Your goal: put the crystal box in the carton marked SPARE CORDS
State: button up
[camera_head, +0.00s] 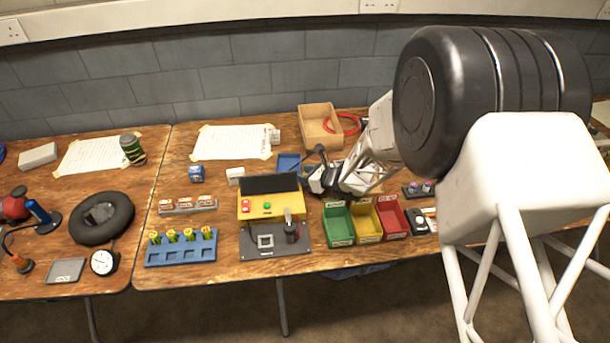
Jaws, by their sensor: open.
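An open tan cardboard carton (314,136) stands at the back of the table, left of my arm. No writing on it can be read from here. I cannot tell for sure which thing is the crystal box. My gripper (318,182) is open, low over the table just right of the tester and in front of the carton. The arm partly hides the area around it, and its fingertips are hard to make out.
A yellow tester (258,206) with a dark screen stands at the middle. Green (338,226), yellow and red bins stand front right. A blue tray (289,163) lies beside my gripper. A red cord (349,124) loops by the carton. A blue battery rack (180,249) is front left.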

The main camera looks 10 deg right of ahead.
jog(key=shift+r, duration=0.2)
jog(key=shift+v, duration=6)
jog(key=shift+s+a+r, duration=0.1)
jog(key=shift+a+r, duration=0.05)
jog(key=shift+r, duration=0.05)
jog(key=s+a+r+n+g+h, duration=0.1)
jog(key=s+a+r+n+g, duration=0.2)
jog(key=s+r+n, duration=0.5)
jog(key=s+a+r+n+g, duration=0.35)
jog(key=s+r+n, duration=0.2)
jog(key=r, duration=0.55)
jog(key=s+d+r+n+h, duration=0.3)
jog(key=s+r+n+h, duration=0.1)
jog(key=s, duration=0.5)
jog(key=s+d+r+n+h, duration=0.3)
jog(key=s+r+n+h, duration=0.1)
jog(key=s+r+n, duration=0.3)
jog(key=shift+s+d+n+h, duration=0.25)
jog(key=shift+s+n+h, duration=0.05)
jog(key=shift+s+n, duration=0.85)
jog(key=shift+w, duration=0.1)
jog(key=shift+c, duration=0.3)
